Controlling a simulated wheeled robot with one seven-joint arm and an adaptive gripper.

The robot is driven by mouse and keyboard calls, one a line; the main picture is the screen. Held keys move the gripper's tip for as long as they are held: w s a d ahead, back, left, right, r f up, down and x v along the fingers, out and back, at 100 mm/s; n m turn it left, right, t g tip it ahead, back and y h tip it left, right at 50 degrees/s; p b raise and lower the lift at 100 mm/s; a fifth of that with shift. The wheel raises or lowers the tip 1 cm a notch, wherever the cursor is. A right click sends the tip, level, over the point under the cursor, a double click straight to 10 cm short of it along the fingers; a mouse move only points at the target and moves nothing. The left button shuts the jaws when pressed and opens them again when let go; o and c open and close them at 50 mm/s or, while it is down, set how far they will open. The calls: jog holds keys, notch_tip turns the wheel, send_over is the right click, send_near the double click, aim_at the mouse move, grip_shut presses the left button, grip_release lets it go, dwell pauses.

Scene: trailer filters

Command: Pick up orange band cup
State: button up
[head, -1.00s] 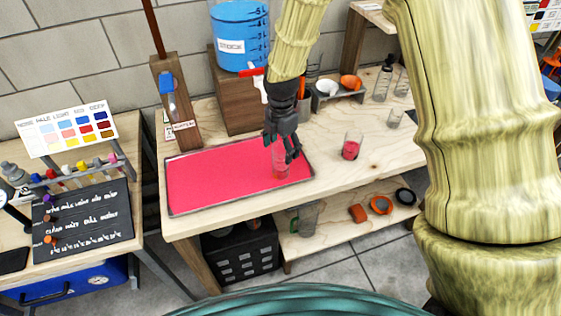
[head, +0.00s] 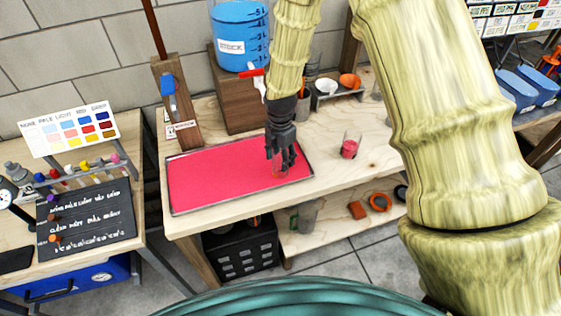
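A clear cup (head: 278,174) stands on the pink-red tray (head: 215,178), near the tray's right part. Only a little of its lower part shows, with a reddish-orange tint; my gripper hides the rest. I cannot make out a distinct orange band. My gripper (head: 281,167) points down over the cup, with its dark fingers reaching around or in front of it. Whether the fingers press on the glass cannot be told. A second clear cup with red in its bottom (head: 349,149) stands on the bare wood to the right.
A blue stock bucket (head: 240,35) sits on a wooden block behind the tray. A wooden post with a blue clip (head: 168,84) rises at the tray's back left. White and orange bowls (head: 338,84) stand at the back right. Wood between tray and second cup is clear.

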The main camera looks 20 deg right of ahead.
jog(key=c, duration=0.4)
jog(key=shift+c, duration=0.2)
jog(key=shift+r, duration=0.15)
jog(key=s+a+r+b, duration=0.2)
jog(key=s+b, duration=0.1)
jog(key=s, duration=0.4)
jog(key=s+a+r+b, duration=0.2)
jog(key=s+b, duration=0.1)
jog(key=s, duration=0.5)
jog(key=shift+a+r, duration=0.3)
jog(key=shift+r, duration=0.05)
dwell(0.5)
jog(key=shift+s, duration=0.1)
